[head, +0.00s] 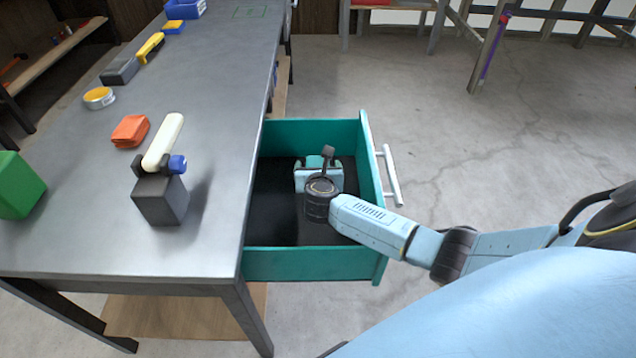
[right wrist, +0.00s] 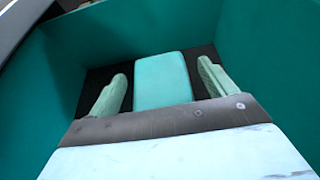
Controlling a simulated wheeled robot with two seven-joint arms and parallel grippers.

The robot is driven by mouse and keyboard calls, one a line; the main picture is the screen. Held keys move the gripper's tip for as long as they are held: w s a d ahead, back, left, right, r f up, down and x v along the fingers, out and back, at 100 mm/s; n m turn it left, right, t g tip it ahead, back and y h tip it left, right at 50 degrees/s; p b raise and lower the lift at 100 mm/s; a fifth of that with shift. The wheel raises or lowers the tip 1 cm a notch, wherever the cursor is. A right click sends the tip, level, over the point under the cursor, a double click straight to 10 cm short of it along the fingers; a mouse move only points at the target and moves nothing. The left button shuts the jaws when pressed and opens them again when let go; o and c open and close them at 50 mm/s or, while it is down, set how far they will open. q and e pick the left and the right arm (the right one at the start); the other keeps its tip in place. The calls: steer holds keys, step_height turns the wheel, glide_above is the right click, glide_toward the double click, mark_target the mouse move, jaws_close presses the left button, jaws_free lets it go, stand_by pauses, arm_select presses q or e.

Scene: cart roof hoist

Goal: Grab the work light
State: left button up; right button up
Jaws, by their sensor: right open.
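The thing that looks like the work light stands upright on the grey bench: a dark grey block base (head: 161,200), a cream bar (head: 163,142) tilted up from it, and a blue knob (head: 178,164). My right gripper (head: 317,164) is away from it, to the right, reaching down into the open teal drawer. In the right wrist view its pale green fingers are apart, with a teal block (right wrist: 163,80) showing between them, apart from both fingers. Whether the block lies on the drawer floor is hard to tell. My left gripper is not in view.
The open drawer (head: 300,262) has high walls close around my right gripper. On the bench (head: 90,215) are an orange block (head: 131,130), a tape roll (head: 99,98), a green block (head: 15,186) and a yellow tool (head: 150,47). Floor right of the drawer is clear.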

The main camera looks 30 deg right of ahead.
steer(key=shift+w, duration=0.15)
steer(key=shift+c, duration=0.4)
steer(key=c, duration=1.5)
steer(key=shift+r, duration=0.1)
